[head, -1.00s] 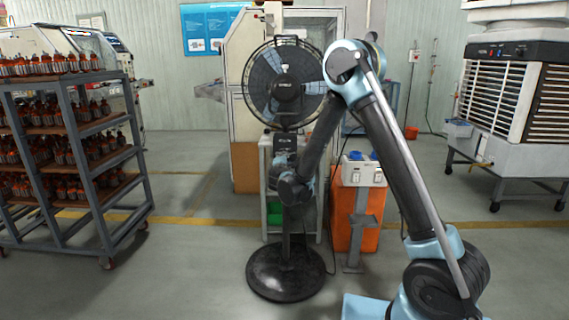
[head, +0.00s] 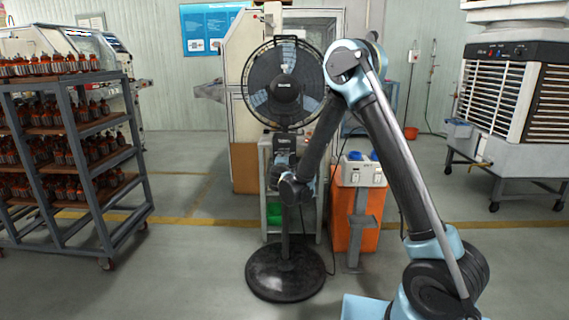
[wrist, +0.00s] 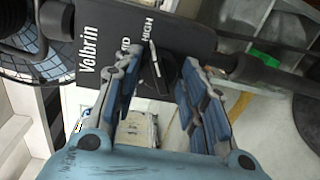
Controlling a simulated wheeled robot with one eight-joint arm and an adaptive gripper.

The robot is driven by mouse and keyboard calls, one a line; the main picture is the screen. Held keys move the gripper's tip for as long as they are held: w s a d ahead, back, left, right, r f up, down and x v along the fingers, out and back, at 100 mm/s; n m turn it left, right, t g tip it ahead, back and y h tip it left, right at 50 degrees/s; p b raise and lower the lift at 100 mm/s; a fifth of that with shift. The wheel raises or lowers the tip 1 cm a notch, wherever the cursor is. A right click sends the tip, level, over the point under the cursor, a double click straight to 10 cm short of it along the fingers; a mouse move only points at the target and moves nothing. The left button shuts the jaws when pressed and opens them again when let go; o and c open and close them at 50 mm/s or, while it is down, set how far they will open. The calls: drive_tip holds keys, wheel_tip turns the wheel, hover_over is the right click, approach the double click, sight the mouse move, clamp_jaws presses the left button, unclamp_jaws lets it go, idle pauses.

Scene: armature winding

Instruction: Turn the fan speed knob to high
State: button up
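The black pedestal fan (head: 285,88) stands upright in front of my arm, with its dark control box (head: 288,143) below the cage. The dark speed knob (wrist: 156,66) has a pale pointer line, whose upper end lies close to "HIGH". My gripper (wrist: 161,64) is open at the panel, one finger on each side of the knob. Finger contact with the knob cannot be told. In the head view my wrist hides much of the gripper.
A grey rack (head: 88,150) of orange-and-dark parts stands at left. An orange bin (head: 345,225) and a grey stand are close right of the fan pole. An air cooler (head: 510,90) is far right. The round fan base (head: 286,272) sits on open floor.

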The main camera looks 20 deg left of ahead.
drive_tip(key=shift+o, duration=0.8)
drive_tip(key=shift+s, duration=0.1)
drive_tip(key=v, duration=1.1)
drive_tip(key=shift+s, duration=0.35)
drive_tip(key=shift+d, duration=0.1)
